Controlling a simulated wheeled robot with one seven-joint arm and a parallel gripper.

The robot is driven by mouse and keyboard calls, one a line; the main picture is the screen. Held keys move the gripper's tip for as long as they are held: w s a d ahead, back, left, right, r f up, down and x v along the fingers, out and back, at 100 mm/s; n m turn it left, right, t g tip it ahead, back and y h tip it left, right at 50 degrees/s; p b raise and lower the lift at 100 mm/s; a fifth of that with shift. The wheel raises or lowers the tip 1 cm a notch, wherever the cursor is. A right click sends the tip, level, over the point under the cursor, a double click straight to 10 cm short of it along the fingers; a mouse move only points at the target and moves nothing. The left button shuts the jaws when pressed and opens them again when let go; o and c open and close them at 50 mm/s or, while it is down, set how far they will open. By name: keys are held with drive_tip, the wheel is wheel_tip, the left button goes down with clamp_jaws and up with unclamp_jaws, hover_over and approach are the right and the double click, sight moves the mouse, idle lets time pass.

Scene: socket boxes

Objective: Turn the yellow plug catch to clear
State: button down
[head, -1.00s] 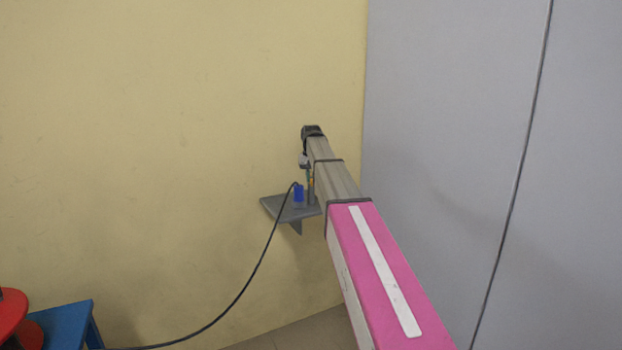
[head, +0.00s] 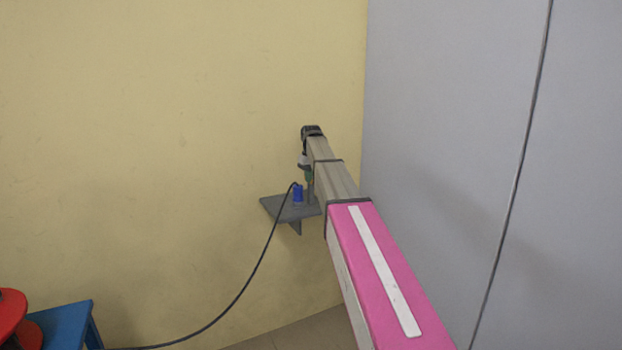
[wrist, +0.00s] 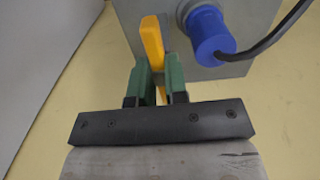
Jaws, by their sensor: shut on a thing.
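The blue plug (wrist: 211,36) sits in a round grey socket to the right of the catch, apart from my fingers. In the head view the blue plug (head: 298,194) shows left of my arm, and the catch is hidden there.
A black cable (head: 258,270) hangs from the plug and runs down to the left. The grey box (wrist: 262,20) is by the yellow wall (head: 150,120). A grey wall (head: 440,120) stands close on the right. A blue stool (head: 62,322) is at lower left.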

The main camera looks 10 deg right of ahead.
drive_tip(key=c, duration=1.1)
unclamp_jaws()
drive_tip(key=shift+c, duration=0.2)
wheel_tip(320, 180, up, 11)
drive_tip(key=shift+f, duration=0.15)
drive_tip(key=shift+s, duration=0.1)
